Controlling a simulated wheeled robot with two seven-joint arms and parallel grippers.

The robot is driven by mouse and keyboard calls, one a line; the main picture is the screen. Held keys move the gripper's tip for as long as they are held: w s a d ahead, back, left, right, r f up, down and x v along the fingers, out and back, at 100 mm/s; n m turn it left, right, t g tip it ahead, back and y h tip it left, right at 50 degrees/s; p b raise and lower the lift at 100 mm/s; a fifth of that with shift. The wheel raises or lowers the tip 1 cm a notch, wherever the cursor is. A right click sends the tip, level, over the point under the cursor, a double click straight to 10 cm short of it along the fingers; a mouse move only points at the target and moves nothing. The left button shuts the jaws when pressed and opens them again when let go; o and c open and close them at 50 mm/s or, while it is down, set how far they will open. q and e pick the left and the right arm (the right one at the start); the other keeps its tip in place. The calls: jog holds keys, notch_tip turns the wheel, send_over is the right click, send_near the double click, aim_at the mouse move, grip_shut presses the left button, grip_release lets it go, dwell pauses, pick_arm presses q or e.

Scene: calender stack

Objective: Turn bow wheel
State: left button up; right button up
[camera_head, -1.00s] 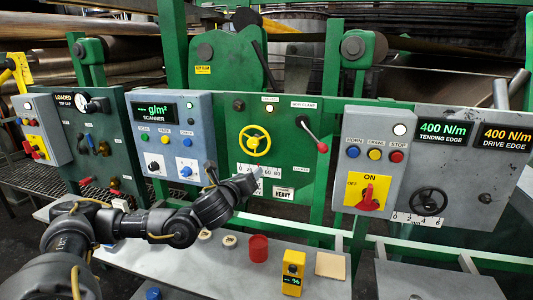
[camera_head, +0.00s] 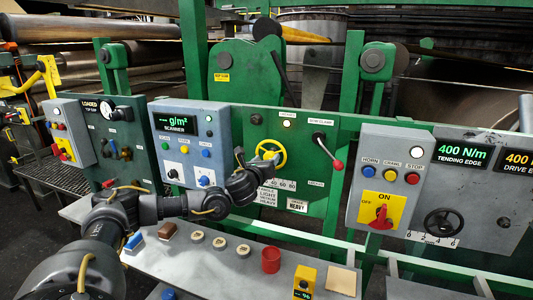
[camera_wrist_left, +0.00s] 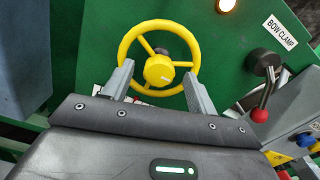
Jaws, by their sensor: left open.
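The yellow bow wheel (camera_head: 270,151) is mounted on the green panel above a number scale. In the left wrist view the wheel (camera_wrist_left: 158,71) has a round rim, spokes and a hub with a white mark. My left gripper (camera_head: 262,166) is right in front of the wheel, over its lower left part. In the wrist view its two fingers (camera_wrist_left: 159,72) are spread on either side of the hub and overlap the lower rim. I cannot tell whether they touch the rim. My right gripper is not in view.
Right of the wheel is the bow clamp lever (camera_head: 337,164) with a red knob. The blue-grey scanner box (camera_head: 190,145) stands out to the left. A dark handwheel (camera_head: 443,223) is farther right. The grey shelf (camera_head: 215,270) below carries a red cup (camera_head: 270,260) and several small items.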

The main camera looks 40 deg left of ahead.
pick_arm(q)
jog(key=shift+w+a, duration=0.2)
jog(key=shift+w, duration=0.45)
jog(key=c, duration=1)
jog(key=shift+f+n, duration=0.1)
jog(key=shift+n, duration=0.3)
